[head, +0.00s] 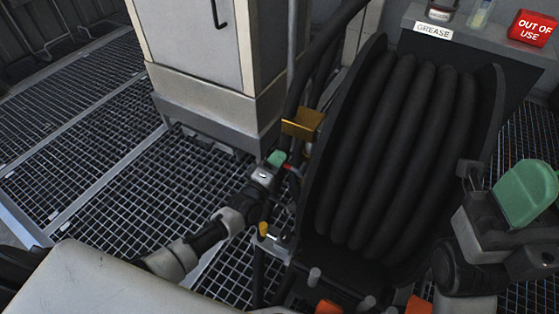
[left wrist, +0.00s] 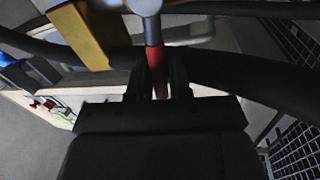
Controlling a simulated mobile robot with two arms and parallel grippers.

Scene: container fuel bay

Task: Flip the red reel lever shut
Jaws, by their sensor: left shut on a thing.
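The red reel lever (left wrist: 155,58) stands between the two dark fingers of my left gripper (left wrist: 158,85) in the left wrist view. The gripper is shut on it. The lever's upper end meets a rounded grey metal part (left wrist: 145,6). In the head view my left gripper (head: 286,167) reaches the left side of the black hose reel (head: 313,190), and only a small red bit of the lever (head: 292,169) shows. My right arm is at the right edge with a green part on it; its fingers cannot be made out clearly.
A yellow-brass block (head: 303,123) sits just above my left gripper, with dark hoses beside it. Thick black hose (head: 390,150) fills the reel. A pale cabinet (head: 200,50) stands behind. A grease shelf with a red out-of-use sign (head: 532,27) is at upper right. Grating floor lies left.

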